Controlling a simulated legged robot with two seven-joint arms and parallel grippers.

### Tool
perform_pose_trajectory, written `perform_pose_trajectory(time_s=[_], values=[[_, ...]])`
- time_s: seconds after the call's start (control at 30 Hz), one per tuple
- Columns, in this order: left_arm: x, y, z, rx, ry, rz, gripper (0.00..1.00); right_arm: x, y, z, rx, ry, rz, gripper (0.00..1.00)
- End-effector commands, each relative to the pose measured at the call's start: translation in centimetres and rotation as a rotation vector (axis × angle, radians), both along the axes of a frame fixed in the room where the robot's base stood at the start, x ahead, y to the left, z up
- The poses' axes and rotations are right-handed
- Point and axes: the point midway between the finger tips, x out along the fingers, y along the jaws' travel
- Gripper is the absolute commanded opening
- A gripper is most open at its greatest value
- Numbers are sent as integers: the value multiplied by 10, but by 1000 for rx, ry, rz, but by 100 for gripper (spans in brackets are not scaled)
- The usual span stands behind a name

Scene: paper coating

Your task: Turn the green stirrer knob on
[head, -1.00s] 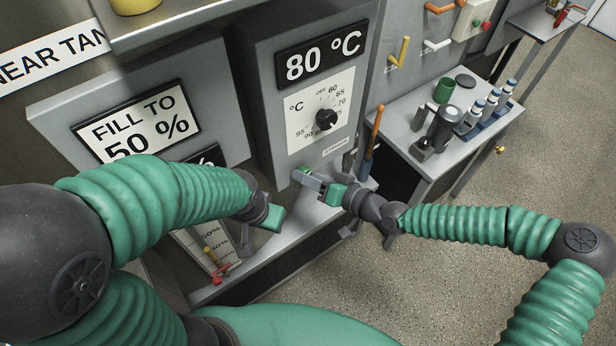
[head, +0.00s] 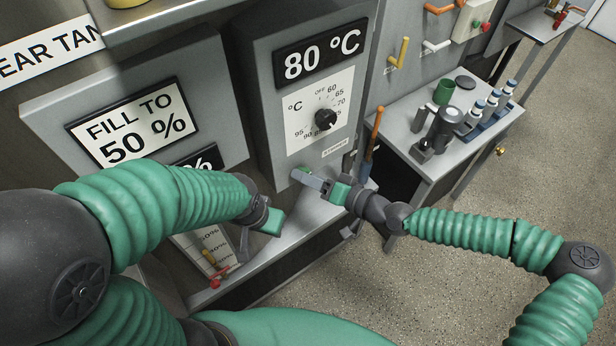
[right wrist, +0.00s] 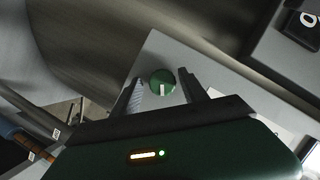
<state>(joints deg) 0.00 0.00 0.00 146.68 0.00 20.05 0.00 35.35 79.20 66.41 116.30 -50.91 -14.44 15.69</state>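The green stirrer knob (right wrist: 162,82), round with a white pointer mark, sits on a grey panel in the right wrist view. In the head view a small bit of green (head: 303,170) shows at my right gripper's tips, below the white stirrer label (head: 335,148). My right gripper (head: 308,178) is open, and in the right wrist view its two fingers (right wrist: 162,92) stand on either side of the knob with gaps visible. Whether the fingertips reach past the knob's face is unclear. My left gripper (head: 258,232) hangs low near the level gauge; its finger gap is unclear.
A black temperature dial (head: 325,119) sits above the stirrer label, under an 80 °C sign (head: 318,57). A red valve handle (head: 218,277) is below my left gripper. A side table (head: 405,150) with bottles stands right of the tank.

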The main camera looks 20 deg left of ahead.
Motion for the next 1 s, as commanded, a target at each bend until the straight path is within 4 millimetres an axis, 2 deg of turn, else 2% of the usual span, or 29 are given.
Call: perform_pose_trajectory(time_s=[0.43,0.57,0.67,1.0], values=[[0,0,0,0,0,0,36,-2,0,1,0,-2,3,57],[0,0,-3,0,0,0,36,-4,-10,2,0,-1,0,57],[0,0,-8,0,0,0,36,-11,-30,6,0,-3,-1,57],[0,0,-22,0,0,0,36,-41,-117,30,7,1,-5,57]])
